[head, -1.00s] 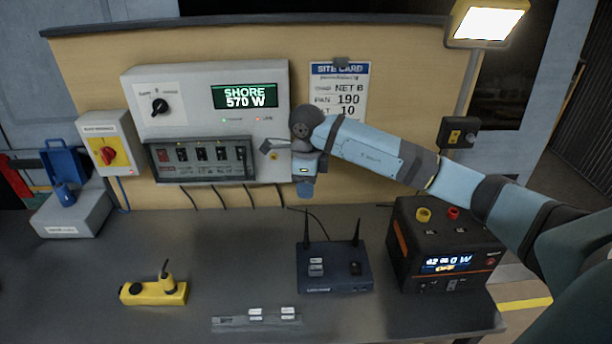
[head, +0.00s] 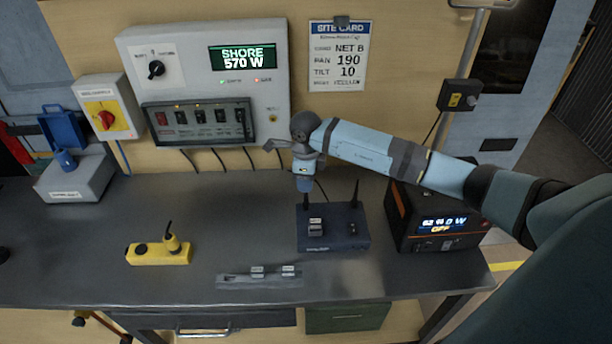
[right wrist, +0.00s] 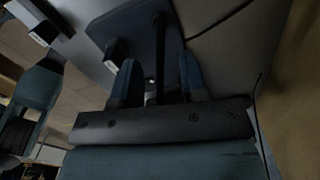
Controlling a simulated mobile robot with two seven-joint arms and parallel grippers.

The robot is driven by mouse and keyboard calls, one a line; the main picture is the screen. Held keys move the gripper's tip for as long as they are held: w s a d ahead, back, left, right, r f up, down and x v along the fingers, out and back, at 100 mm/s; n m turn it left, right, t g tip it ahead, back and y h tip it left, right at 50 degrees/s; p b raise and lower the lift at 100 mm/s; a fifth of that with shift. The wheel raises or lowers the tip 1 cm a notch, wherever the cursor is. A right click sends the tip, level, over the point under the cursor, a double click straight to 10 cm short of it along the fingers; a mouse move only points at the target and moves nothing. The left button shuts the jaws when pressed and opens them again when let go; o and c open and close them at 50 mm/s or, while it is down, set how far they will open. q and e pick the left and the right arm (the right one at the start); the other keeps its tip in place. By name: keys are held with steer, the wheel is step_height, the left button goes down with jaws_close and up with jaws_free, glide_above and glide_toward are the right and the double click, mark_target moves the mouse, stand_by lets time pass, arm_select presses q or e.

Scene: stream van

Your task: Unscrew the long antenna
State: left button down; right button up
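The dark blue router box (head: 345,230) stands on the bench and carries a black antenna at each back corner. The right antenna (head: 356,192) is upright and clear. The left antenna (head: 306,199) is partly hidden under my right gripper (head: 304,184), which points down over it. In the right wrist view the gripper's two blue fingers (right wrist: 159,82) are apart, with the black antenna (right wrist: 158,50) running between them. A gap shows on both sides of it. I cannot tell which antenna is longer. My left gripper is not in view.
A dark power unit (head: 437,222) stands right of the router. A yellow device (head: 160,252) with a short black stub lies at left, and a grey strip (head: 258,281) lies in front. A panel (head: 205,80) is on the wall behind. The bench (head: 210,215) between is clear.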

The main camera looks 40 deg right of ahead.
jaws_close()
steer(key=shift+n+b, duration=0.65)
steer(key=shift+n, duration=0.25)
steer(key=shift+n+b, duration=0.65)
steer(key=shift+n, duration=0.45)
steer(key=shift+n+b, duration=0.35)
steer(key=shift+n, duration=0.05)
steer(key=shift+n+b, duration=0.9)
steer(key=shift+n, duration=0.6)
